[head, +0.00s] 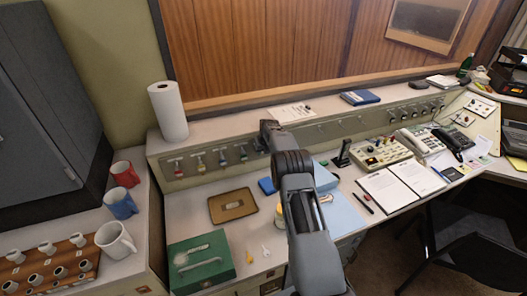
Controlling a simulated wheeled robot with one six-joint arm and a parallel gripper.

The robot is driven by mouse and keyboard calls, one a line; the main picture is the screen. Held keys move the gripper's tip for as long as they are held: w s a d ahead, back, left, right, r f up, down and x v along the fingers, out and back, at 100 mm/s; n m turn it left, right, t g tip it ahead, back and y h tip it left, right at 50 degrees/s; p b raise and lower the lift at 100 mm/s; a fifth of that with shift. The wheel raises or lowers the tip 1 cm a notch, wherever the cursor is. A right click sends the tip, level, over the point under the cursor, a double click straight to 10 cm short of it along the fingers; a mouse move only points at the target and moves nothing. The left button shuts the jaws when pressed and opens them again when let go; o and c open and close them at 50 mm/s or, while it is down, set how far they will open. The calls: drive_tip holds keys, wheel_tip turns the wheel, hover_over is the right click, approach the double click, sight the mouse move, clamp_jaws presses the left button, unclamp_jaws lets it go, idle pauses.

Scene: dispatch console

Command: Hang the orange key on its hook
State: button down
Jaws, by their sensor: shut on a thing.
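My gripper (268,132) is at the front face of the console's raised back ledge, beside the row of hooks. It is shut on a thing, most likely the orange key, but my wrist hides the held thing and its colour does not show. I cannot tell which hook is the orange one, or whether the held thing touches a hook.
On the desk lie a small yellow-orange item (249,257), a pale item (265,250), a brown tray (232,206) and a green box (201,264). A blue folder (342,214) lies beside my arm.

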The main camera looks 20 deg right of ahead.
drive_tip(key=c, duration=0.7)
unclamp_jaws()
drive_tip(key=shift+w+r, duration=0.25)
drive_tip(key=shift+a, duration=0.2)
drive_tip(key=shift+f, duration=0.1)
drive_tip(key=shift+p+v, duration=0.45)
drive_tip(key=shift+v, duration=0.35)
drive_tip(key=shift+p+v, duration=0.4)
drive_tip(key=shift+v, duration=0.5)
drive_tip(key=shift+p+v, duration=0.45)
drive_tip(key=shift+v, duration=0.75)
drive_tip(key=shift+s, duration=0.1)
